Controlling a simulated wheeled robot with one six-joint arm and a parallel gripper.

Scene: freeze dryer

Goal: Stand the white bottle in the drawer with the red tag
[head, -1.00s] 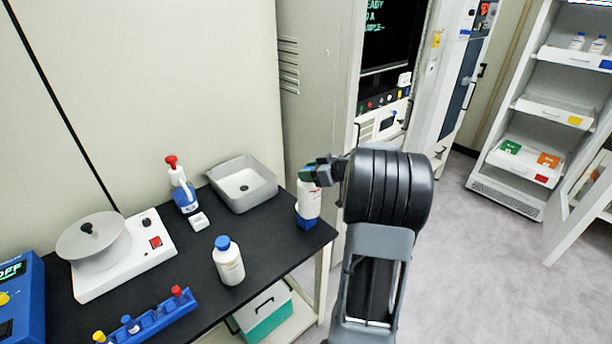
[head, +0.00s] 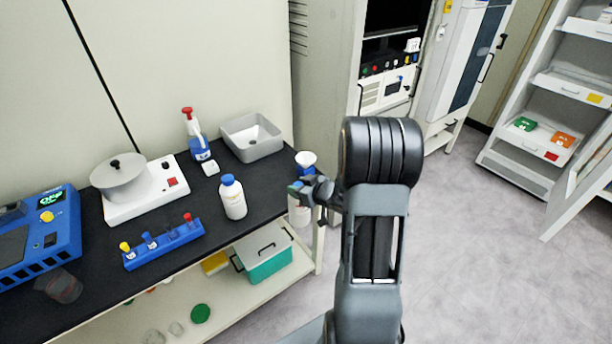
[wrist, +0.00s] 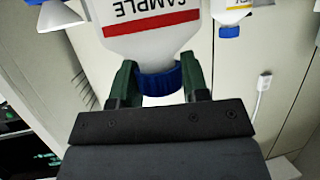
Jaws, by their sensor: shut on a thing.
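My gripper (head: 300,189) is shut on the blue cap of a white bottle (head: 299,213) and holds it upright beside the bench's right end. In the wrist view the bottle (wrist: 150,35) appears upside down, with a red-striped SAMPLE label, and its blue cap (wrist: 160,80) is between the green fingers. The drawer with the red tag (head: 528,146) is low in the open cabinet at the right, far from my gripper. It holds a green box (head: 524,124) and an orange box (head: 562,139), with bare floor between them.
A second white bottle (head: 234,200) stands on the black bench, near a tube rack (head: 165,244) and a grey basin (head: 250,140). A white funnel-like cup (head: 306,159) is at the bench corner. The cabinet's glass door (head: 585,185) stands open. Floor (head: 470,260) between is clear.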

